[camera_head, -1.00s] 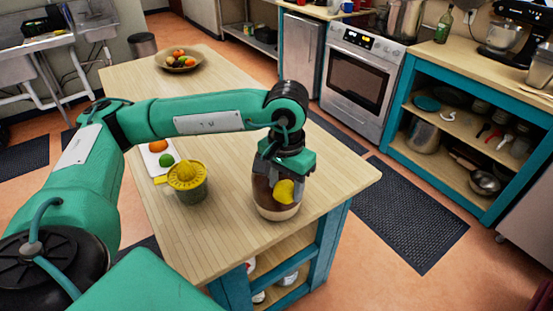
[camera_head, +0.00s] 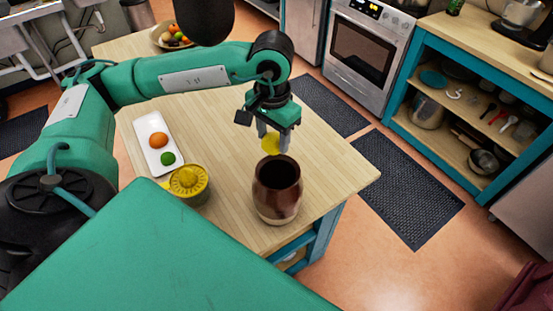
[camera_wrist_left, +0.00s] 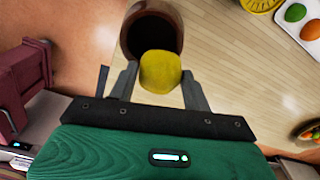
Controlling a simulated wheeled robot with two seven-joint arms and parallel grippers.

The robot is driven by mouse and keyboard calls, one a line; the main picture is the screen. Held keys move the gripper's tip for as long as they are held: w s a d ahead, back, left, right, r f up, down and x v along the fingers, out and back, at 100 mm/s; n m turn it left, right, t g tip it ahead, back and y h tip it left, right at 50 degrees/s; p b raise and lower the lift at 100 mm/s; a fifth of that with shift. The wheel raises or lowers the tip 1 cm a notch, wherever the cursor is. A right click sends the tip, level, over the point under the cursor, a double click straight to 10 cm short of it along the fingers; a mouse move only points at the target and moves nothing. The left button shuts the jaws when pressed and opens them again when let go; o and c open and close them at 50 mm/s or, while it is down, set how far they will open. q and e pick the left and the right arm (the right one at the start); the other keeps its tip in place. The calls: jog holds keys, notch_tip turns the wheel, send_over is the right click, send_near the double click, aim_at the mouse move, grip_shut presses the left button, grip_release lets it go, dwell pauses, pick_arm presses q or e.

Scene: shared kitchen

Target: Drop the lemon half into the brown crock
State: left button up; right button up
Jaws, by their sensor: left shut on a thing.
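The brown crock (camera_head: 277,207) stands upright near the table's front right corner, its dark mouth open upward. My left gripper (camera_head: 273,146) is shut on the yellow lemon half (camera_head: 269,144). It hangs just above the crock's far rim in the head view. In the left wrist view the lemon half (camera_wrist_left: 160,72) sits between the two fingers and covers part of the crock's mouth edge. The crock (camera_wrist_left: 128,45) shows behind it. Whether the lemon half is fully over the opening I cannot tell. My right gripper is not in view.
A yellow-topped juicer (camera_head: 189,183) stands left of the crock. Behind it a white tray (camera_head: 148,140) holds an orange and a lime. A fruit bowl (camera_head: 160,38) sits at the table's far end. The wooden table (camera_head: 225,125) is clear around the crock.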

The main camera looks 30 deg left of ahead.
pick_arm(q)
jog(key=f, duration=0.3)
jog(key=shift+w+a+f, duration=0.15)
jog(key=shift+w, duration=0.1)
jog(key=shift+s+f, duration=0.1)
jog(key=shift+f, duration=0.3)
jog(key=o, duration=1)
jog(key=shift+o, duration=0.2)
jog(key=shift+r, duration=0.1)
jog(key=shift+r+b, duration=0.25)
jog(key=shift+b, duration=0.2)
notch_tip(320, 180, up, 11)
jog(key=b, duration=0.3)
jog(key=shift+r, duration=1.1)
